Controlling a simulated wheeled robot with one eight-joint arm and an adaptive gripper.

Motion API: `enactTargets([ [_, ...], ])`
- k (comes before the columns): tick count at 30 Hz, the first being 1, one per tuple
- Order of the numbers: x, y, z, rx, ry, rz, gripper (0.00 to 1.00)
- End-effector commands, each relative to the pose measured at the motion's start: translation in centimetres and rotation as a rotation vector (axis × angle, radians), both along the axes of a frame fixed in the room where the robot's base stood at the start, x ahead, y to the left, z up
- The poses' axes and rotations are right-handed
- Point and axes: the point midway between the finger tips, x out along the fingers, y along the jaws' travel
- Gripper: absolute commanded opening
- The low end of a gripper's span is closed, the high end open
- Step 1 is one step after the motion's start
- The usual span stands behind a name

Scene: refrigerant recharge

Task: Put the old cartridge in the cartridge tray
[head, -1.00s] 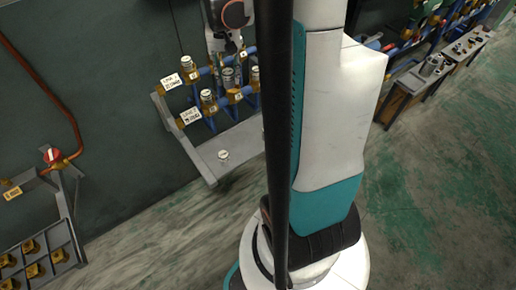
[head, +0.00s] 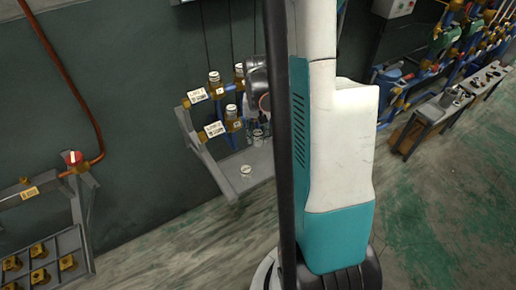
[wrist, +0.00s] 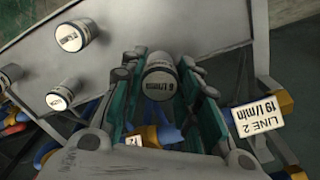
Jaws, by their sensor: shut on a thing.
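My gripper (wrist: 161,60) is shut on a small grey cartridge (wrist: 160,82) with a white end label that seems to read 6 l/min. The cartridge sits between the two green-lined fingers. In the head view my gripper (head: 258,125) is low by the valve rack, partly hidden by a dark post. A grey tray-like shelf (head: 266,172) lies at the foot of the rack, with a white-topped cartridge (head: 246,170) on it. In the wrist view this grey plate (wrist: 125,22) carries cartridges (wrist: 72,37) (wrist: 60,97) beyond and left of my fingers. I cannot tell whether the held cartridge touches it.
Brass valves (head: 215,84) on blue pipes with white tags stand left of my gripper. The LINE 2 tag (wrist: 255,116) is close to the right finger. A second tray (head: 75,240) with brass parts stands at lower left. Bare floor lies between.

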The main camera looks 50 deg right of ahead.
Motion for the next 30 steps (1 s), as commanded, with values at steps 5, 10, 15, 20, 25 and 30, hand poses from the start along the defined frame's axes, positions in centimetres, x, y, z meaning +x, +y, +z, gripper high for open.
enactTargets([
  [5,0.0,0.0,-1.4,0.000,0.000,0.000,0.04],
  [10,0.0,0.0,-3.0,0.000,0.000,0.000,0.04],
  [15,0.0,0.0,-5.4,0.000,0.000,0.000,0.04],
  [20,0.0,0.0,-5.6,0.000,0.000,0.000,0.04],
  [25,0.0,0.0,-5.6,0.000,0.000,0.000,0.04],
  [30,0.0,0.0,-5.8,0.000,0.000,0.000,0.48],
])
